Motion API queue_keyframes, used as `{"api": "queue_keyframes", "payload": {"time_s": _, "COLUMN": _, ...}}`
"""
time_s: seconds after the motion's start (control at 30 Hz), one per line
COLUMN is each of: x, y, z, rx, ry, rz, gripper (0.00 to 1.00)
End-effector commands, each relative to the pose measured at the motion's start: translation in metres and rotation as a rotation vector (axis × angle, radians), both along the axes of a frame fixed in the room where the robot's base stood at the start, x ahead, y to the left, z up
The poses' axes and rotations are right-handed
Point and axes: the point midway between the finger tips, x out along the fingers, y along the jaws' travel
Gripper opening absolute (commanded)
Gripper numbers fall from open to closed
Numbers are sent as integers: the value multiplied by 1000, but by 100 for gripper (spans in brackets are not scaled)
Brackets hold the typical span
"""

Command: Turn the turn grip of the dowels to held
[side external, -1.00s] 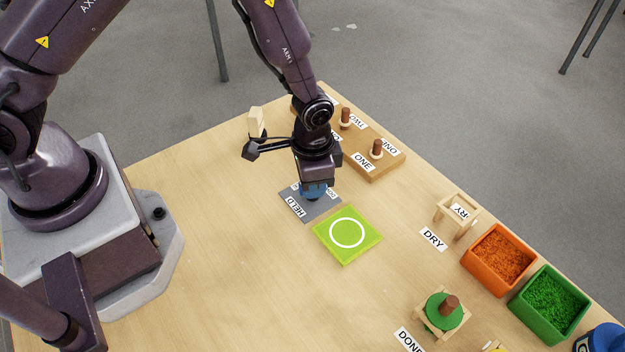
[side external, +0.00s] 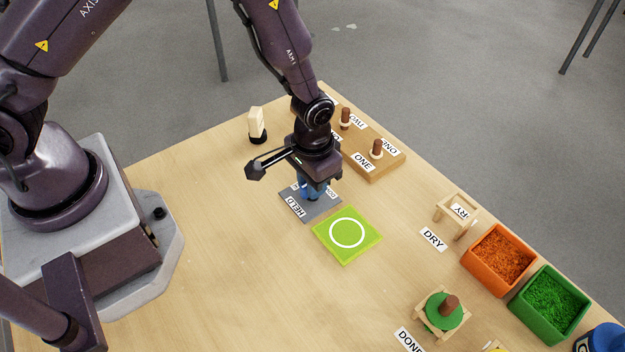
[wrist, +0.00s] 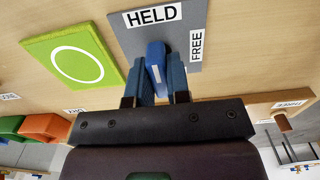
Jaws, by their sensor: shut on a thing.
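The turn grip (wrist: 156,55) is a blue bar standing on a grey plate (side external: 322,209) with labels HELD and FREE. My gripper (wrist: 160,78) is shut on it, with a blue finger on each side. In the wrist view the bar's far end lies near the HELD label (wrist: 152,17), and FREE (wrist: 196,45) is to its right. A white mark shows on the bar. In the side external view my gripper hides most of the grip. Two brown dowels (side external: 345,117) (side external: 376,148) stand on a wooden block (side external: 379,168) behind my gripper.
A green mat with a white circle (side external: 347,233) lies just in front of the plate. A wooden DRY stand (side external: 456,215), an orange tub (side external: 499,257) and a green tub (side external: 550,305) are at right. A pale block on a black base (side external: 257,125) stands behind. The table's left front is clear.

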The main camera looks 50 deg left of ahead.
Motion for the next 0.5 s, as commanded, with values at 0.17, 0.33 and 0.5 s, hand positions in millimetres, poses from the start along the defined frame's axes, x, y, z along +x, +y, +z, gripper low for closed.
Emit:
{"api": "queue_keyframes", "payload": {"time_s": 0.17, "x": 1, "y": 0, "z": 1, "rx": -2, "ry": -1, "rz": 9, "gripper": 0}}
{"api": "queue_keyframes", "payload": {"time_s": 0.33, "x": 1, "y": 0, "z": 1, "rx": -2, "ry": -1, "rz": 8, "gripper": 38}}
{"api": "queue_keyframes", "payload": {"time_s": 0.5, "x": 0, "y": 0, "z": 1, "rx": -1, "ry": -1, "rz": 5, "gripper": 43}}
